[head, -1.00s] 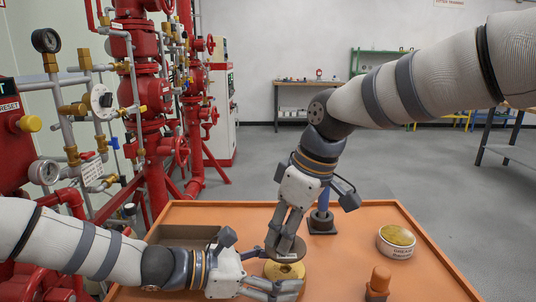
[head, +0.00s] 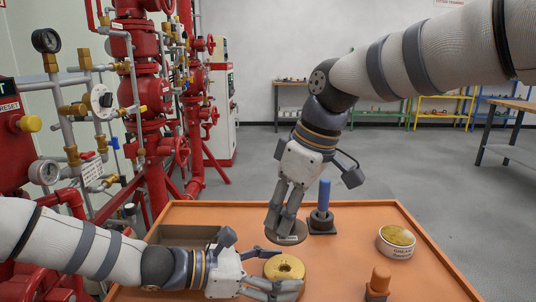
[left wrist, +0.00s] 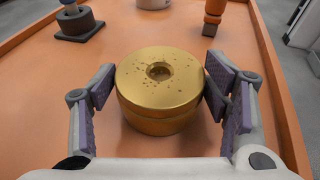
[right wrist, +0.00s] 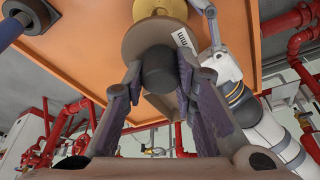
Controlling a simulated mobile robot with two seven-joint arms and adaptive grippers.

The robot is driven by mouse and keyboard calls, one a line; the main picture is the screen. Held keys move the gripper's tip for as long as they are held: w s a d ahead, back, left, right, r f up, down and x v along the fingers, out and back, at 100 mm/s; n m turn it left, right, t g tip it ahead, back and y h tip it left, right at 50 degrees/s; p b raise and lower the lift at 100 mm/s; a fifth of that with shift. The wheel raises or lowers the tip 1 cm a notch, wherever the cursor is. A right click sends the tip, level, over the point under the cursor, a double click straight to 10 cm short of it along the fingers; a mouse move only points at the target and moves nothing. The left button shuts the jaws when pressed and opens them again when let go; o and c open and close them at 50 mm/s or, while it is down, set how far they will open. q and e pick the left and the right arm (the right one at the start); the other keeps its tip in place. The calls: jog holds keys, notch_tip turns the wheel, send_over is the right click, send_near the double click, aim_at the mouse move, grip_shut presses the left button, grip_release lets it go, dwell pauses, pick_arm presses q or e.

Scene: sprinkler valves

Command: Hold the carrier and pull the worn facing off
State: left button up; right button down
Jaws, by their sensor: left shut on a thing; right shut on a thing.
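The carrier (head: 284,267) is a round brass body with a centre hole and small specks on top. It sits low over the orange table, and the left wrist view shows it upright (left wrist: 158,88). My left gripper (head: 277,272) is shut around its sides. The worn facing (head: 290,240) is a flat grey-brown disc. In the right wrist view the facing (right wrist: 133,42) has a dark knob and a pale label strip. My right gripper (head: 285,225) is shut on the knob, fingers pointing down. The facing is apart from the carrier, above and behind it.
A blue-handled tool (head: 323,205) stands in a black base behind the facing. A round tin with yellow contents (head: 396,241) is at the right. An orange-topped item (head: 378,281) stands front right. A brown open box (head: 185,234) is at the left. Bare table (head: 345,258) lies between.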

pick_arm(q)
jog(key=o, duration=1.5)
jog(key=shift+f, duration=0.1)
jog(key=shift+o, duration=0.2)
